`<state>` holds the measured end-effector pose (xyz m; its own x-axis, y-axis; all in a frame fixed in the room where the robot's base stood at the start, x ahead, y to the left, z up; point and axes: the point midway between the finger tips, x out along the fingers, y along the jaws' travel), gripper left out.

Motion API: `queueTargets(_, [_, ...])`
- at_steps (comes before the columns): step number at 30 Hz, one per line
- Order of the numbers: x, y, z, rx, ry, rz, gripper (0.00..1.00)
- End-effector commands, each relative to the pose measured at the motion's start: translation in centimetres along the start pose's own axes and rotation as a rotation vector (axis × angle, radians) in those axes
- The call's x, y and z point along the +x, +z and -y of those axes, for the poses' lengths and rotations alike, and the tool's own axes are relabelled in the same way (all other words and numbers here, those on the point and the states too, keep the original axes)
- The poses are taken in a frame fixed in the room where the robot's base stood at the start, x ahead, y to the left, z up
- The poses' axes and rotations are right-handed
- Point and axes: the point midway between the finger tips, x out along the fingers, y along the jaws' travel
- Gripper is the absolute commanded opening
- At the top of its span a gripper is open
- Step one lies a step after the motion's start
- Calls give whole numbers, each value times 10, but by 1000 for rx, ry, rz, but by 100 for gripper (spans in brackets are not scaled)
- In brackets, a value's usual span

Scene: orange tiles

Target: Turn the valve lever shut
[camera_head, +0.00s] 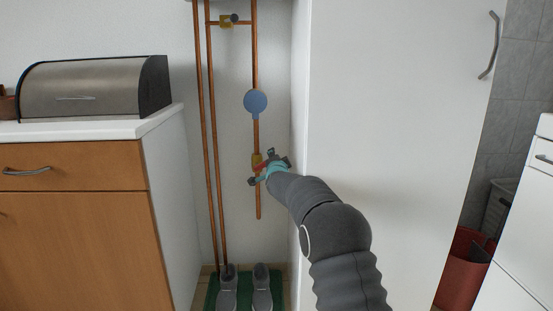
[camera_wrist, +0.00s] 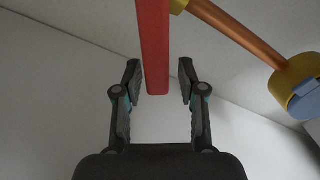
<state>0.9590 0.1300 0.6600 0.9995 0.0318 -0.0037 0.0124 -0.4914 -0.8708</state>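The red valve lever (camera_wrist: 154,45) comes down from the top of the wrist view, its free end between the fingertips of my gripper (camera_wrist: 160,72). Both fingers stand apart, with a gap on each side of the lever, so my gripper is open around it and not clamped. In the head view my gripper (camera_head: 269,168) is at the brass valve body (camera_head: 257,159) on the right copper pipe (camera_head: 256,60). There the lever (camera_head: 261,166) is mostly hidden by my gripper.
A blue round disc (camera_head: 256,102) sits on the pipe above the valve. A white panel (camera_head: 400,120) stands close on the right. A cabinet (camera_head: 75,240) with a metal bread box (camera_head: 85,88) is at left. Grey boots (camera_head: 262,288) stand on a green mat below.

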Motion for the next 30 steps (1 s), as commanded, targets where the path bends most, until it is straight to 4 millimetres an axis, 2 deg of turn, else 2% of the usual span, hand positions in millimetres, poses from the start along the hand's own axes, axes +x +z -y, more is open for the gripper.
queueTargets(8, [1, -8, -3, 0, 2, -9, 48])
queueTargets(14, [-8, -9, -2, -1, 2, -11, 48])
queueTargets(20, [-33, -9, -2, -2, 3, -10, 48])
queueTargets(30, [-87, -7, -2, 0, 2, -8, 48])
